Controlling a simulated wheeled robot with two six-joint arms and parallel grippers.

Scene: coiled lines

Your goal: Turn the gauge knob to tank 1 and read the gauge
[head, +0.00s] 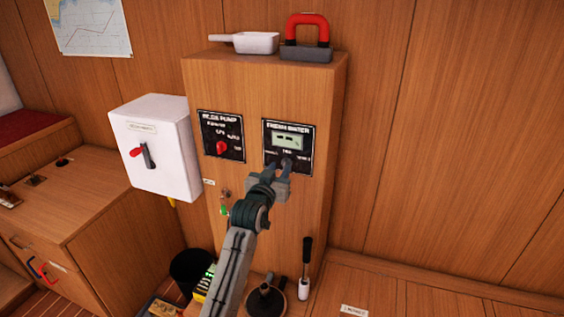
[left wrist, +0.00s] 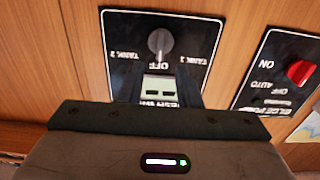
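The black FRESH WATER panel (head: 266,126) is on the front of the wooden cabinet. Its pale gauge display (head: 288,141) seems to show dashes. In the left wrist view the panel is upside down, with the grey knob (left wrist: 160,42) pointing at OFF. The TANK 2 label (left wrist: 121,55) is at that picture's left, and the TANK 1 label (left wrist: 195,60) at its right. My left gripper (head: 278,167) is at the panel's lower part, its fingers apart either side of the display in the wrist view. The knob is not gripped. My right gripper is not in view.
The bilge pump panel (head: 220,136) with a red knob is just left. A white switch box (head: 155,150) stands out further left. A red-handled item (head: 307,32) and a white scoop (head: 256,43) are on the cabinet top. A black-handled lever (head: 306,262) stands below right.

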